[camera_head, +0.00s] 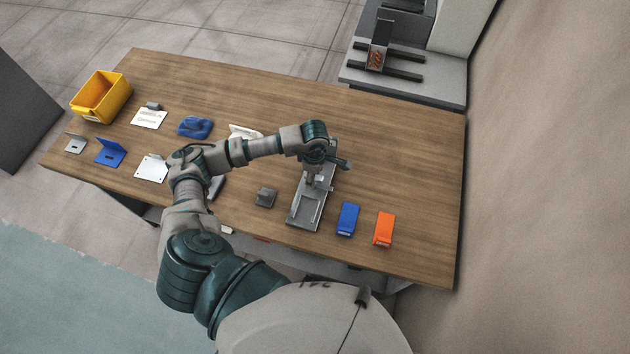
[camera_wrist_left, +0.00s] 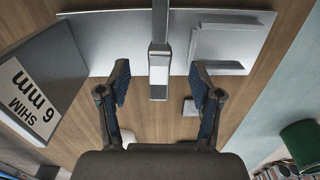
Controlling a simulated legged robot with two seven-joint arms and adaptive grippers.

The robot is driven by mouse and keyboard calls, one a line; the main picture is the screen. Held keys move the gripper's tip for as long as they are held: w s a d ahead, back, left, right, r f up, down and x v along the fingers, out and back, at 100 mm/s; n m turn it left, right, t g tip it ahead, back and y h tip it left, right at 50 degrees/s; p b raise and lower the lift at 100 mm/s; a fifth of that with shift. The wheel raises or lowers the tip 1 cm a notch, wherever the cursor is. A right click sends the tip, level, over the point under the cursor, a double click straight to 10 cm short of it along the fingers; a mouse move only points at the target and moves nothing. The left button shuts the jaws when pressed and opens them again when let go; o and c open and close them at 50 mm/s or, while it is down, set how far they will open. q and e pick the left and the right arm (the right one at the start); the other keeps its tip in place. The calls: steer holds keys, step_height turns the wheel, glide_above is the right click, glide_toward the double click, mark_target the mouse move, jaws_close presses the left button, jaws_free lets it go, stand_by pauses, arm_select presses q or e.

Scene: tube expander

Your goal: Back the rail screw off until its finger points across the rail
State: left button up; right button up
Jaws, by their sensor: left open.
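The grey metal fixture with the rail (camera_head: 306,208) lies on the wooden table, right of its middle. My left gripper (camera_head: 315,174) is over the far end of it, and the arm hides part of that end. In the left wrist view the left gripper (camera_wrist_left: 159,70) is open, its two blue-padded fingers apart. A narrow grey bar with a pale end face (camera_wrist_left: 159,72) stands between the fingers, with a gap on both sides. The fixture's plate (camera_wrist_left: 110,40) runs behind it. I cannot tell the rail screw or its finger's direction for certain. My right gripper is not in view.
A grey block marked "SHIM 6 mm" (camera_wrist_left: 38,95) is close left of the fingers. A blue block (camera_head: 347,219) and an orange block (camera_head: 383,229) stand right of the fixture. A yellow bin (camera_head: 100,97) is far left. The table's right side is clear.

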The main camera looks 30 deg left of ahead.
arm_select(q)
steer(key=o, duration=0.4)
steer(key=shift+a, duration=0.35)
steer(key=shift+a+r, duration=0.2)
steer(key=shift+r, duration=0.1)
steer(key=r+p, duration=0.1)
steer(key=r, duration=0.1)
steer(key=r+p, duration=0.2)
steer(key=r, duration=0.1)
steer(key=shift+d+r, duration=0.35)
steer(key=shift+d, duration=0.05)
steer(key=shift+r+p, duration=0.35)
steer(key=shift+r, duration=0.05)
steer(key=shift+a+f, duration=0.1)
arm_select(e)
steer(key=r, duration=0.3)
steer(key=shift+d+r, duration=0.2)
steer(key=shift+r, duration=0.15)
arm_select(q)
steer(key=shift+a, duration=0.15)
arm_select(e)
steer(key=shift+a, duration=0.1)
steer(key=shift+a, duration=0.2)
